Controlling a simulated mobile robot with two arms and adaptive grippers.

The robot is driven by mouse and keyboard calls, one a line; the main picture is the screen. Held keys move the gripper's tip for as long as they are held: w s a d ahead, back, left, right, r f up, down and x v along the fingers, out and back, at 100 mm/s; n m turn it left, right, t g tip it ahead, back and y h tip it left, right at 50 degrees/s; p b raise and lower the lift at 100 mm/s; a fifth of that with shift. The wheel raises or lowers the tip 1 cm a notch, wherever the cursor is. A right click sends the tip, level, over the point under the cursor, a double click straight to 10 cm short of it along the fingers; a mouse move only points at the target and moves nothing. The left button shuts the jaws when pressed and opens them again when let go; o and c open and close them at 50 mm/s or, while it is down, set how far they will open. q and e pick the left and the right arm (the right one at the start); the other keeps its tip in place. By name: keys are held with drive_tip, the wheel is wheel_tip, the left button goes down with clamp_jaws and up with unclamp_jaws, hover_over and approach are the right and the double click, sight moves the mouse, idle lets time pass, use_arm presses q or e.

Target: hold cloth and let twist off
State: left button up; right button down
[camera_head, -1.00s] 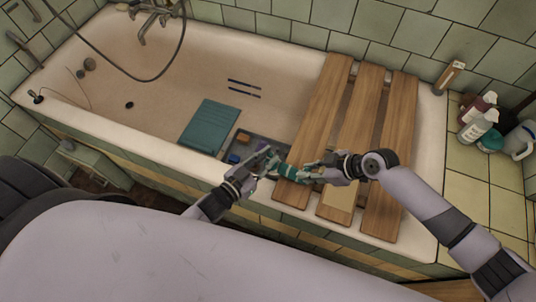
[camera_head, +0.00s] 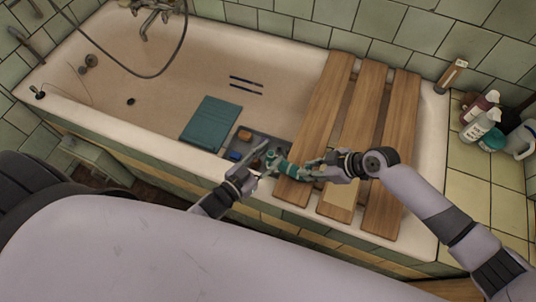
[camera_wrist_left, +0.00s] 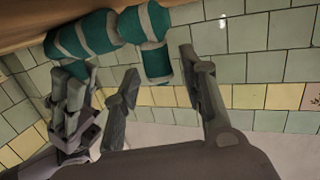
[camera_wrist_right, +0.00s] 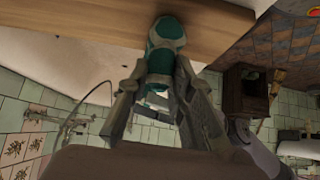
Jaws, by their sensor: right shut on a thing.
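The cloth (camera_head: 287,168) is a teal roll with grey bands, twisted and bent, at the front rim of the bathtub by the wooden slats. My right gripper (camera_head: 310,171) is shut on its right end; the cloth also shows between the fingers in the right wrist view (camera_wrist_right: 166,40). My left gripper (camera_head: 260,166) is open beside the cloth's left end. In the left wrist view the cloth (camera_wrist_left: 98,36) lies beyond the spread fingers, its end hanging down between them, apparently untouched.
The wooden slats (camera_head: 347,120) lie across the tub (camera_head: 150,75). Several bottles (camera_head: 481,125) stand on the tiled ledge at right.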

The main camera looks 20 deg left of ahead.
use_arm(q)
drive_tip(key=shift+f, duration=0.1)
use_arm(e)
drive_tip(key=shift+s+f, duration=0.1)
use_arm(q)
drive_tip(key=v, duration=1.2)
drive_tip(key=shift+a, duration=0.1)
use_arm(e)
drive_tip(key=c, duration=1.3)
unclamp_jaws()
drive_tip(key=shift+c, duration=0.2)
